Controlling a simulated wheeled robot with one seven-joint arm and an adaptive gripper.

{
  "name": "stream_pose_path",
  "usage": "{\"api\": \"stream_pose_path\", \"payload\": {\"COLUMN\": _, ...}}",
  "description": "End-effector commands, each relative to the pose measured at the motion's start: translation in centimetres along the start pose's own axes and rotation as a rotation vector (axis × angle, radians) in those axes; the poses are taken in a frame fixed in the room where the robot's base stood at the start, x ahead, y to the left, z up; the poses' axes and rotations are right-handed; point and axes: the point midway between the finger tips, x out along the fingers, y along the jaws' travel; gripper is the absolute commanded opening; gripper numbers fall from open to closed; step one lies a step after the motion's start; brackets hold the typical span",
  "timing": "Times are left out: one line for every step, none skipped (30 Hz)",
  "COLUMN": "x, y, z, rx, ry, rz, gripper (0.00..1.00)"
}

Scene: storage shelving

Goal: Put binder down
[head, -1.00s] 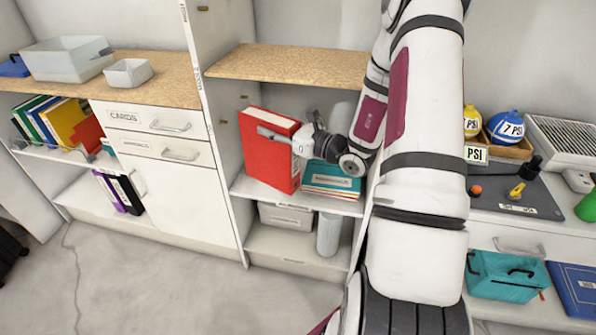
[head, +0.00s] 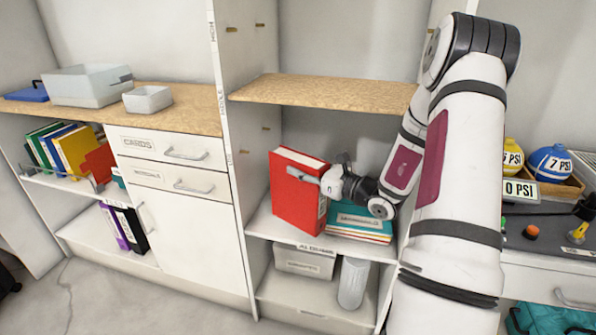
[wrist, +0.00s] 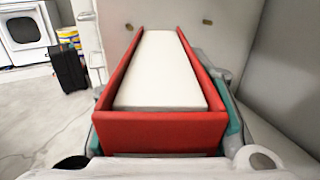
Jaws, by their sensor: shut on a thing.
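The red binder (head: 298,190) stands upright on the middle shelf (head: 262,224) of the open unit, in the head view. My gripper (head: 318,180) is shut on it from the right side, near its upper part. In the wrist view the red binder (wrist: 160,128) fills the middle, with its white pages facing up between the red covers. I cannot tell whether the binder's base touches the shelf.
Teal and other flat folders (head: 358,222) lie stacked right of the binder. A grey bin (head: 303,262) and a light cylinder (head: 352,284) stand on the shelf below. The wooden top shelf (head: 320,92) is bare. Coloured binders (head: 68,150) stand in the left unit.

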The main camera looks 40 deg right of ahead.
Motion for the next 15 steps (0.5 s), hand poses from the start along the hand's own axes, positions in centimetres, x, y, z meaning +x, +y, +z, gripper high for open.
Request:
{"api": "stream_pose_path", "payload": {"x": 1.0, "y": -0.6, "z": -0.1, "rx": -0.002, "ry": -0.004, "rz": 0.002, "gripper": 0.0}}
{"api": "stream_pose_path", "payload": {"x": 1.5, "y": -1.0, "z": -0.2, "rx": -0.004, "ry": -0.005, "rz": 0.002, "gripper": 0.0}}
{"api": "stream_pose_path", "payload": {"x": 2.2, "y": -1.6, "z": -0.3, "rx": -0.004, "ry": -0.004, "rz": 0.002, "gripper": 0.0}}
{"api": "stream_pose_path", "payload": {"x": 2.8, "y": -2.0, "z": -0.4, "rx": -0.003, "ry": -0.004, "rz": 0.002, "gripper": 0.0}}
{"api": "stream_pose_path", "payload": {"x": 3.4, "y": -2.4, "z": -0.4, "rx": -0.004, "ry": -0.005, "rz": 0.002, "gripper": 0.0}}
{"api": "stream_pose_path", "payload": {"x": 4.1, "y": -3.0, "z": -0.6, "rx": -0.003, "ry": -0.004, "rz": 0.002, "gripper": 0.0}}
{"api": "stream_pose_path", "payload": {"x": 4.7, "y": -3.4, "z": -0.6, "rx": -0.003, "ry": -0.004, "rz": 0.003, "gripper": 0.0}}
{"api": "stream_pose_path", "payload": {"x": 5.2, "y": -3.8, "z": -0.6, "rx": -0.004, "ry": -0.005, "rz": 0.003, "gripper": 0.0}}
{"api": "stream_pose_path", "payload": {"x": 5.9, "y": -4.3, "z": -0.7, "rx": -0.003, "ry": -0.004, "rz": 0.002, "gripper": 0.0}}
{"api": "stream_pose_path", "payload": {"x": 6.3, "y": -4.7, "z": -0.8, "rx": -0.003, "ry": -0.004, "rz": 0.002, "gripper": 0.0}}
{"api": "stream_pose_path", "payload": {"x": 6.8, "y": -5.0, "z": -0.8, "rx": -0.002, "ry": -0.004, "rz": 0.002, "gripper": 0.0}}
{"api": "stream_pose_path", "payload": {"x": 7.3, "y": -5.3, "z": -0.8, "rx": -0.002, "ry": -0.004, "rz": 0.001, "gripper": 0.0}}
{"api": "stream_pose_path", "payload": {"x": 7.6, "y": -5.6, "z": -0.9, "rx": -0.002, "ry": -0.003, "rz": 0.001, "gripper": 0.0}}
{"api": "stream_pose_path", "payload": {"x": 7.8, "y": -5.8, "z": -0.9, "rx": -0.002, "ry": -0.003, "rz": 0.002, "gripper": 0.0}}
{"api": "stream_pose_path", "payload": {"x": 8.1, "y": -6.0, "z": -0.9, "rx": -0.001, "ry": -0.004, "rz": 0.002, "gripper": 0.0}}
